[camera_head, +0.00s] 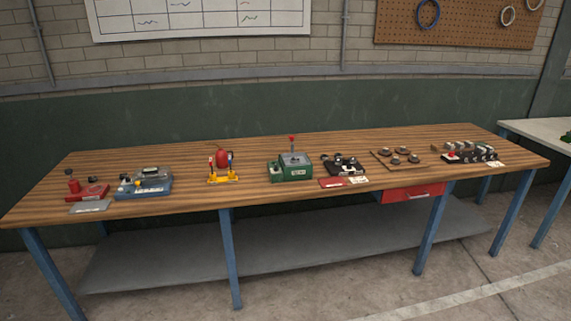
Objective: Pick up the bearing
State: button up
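No single part can be surely told as the bearing at this size. Several small dark round pieces (402,150) sit on a thin brown board (380,160) on the right half of the wooden workbench (260,151), and they look like rings or discs. A black fixture (347,167) left of the board also carries small round parts. A dark block (463,158) right of the board holds several grey rounded parts. My gripper is not in view.
A green box with a red-topped lever (293,167), a yellow stand (223,179), a blue-grey device (147,185) and a red block (92,192) stand further left. A red drawer (411,193) hangs under the bench. Bare wood lies between the groups. Concrete floor (370,285) is open in front.

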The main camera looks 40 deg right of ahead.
aim_at(294, 159)
jog(key=i, duration=0.95)
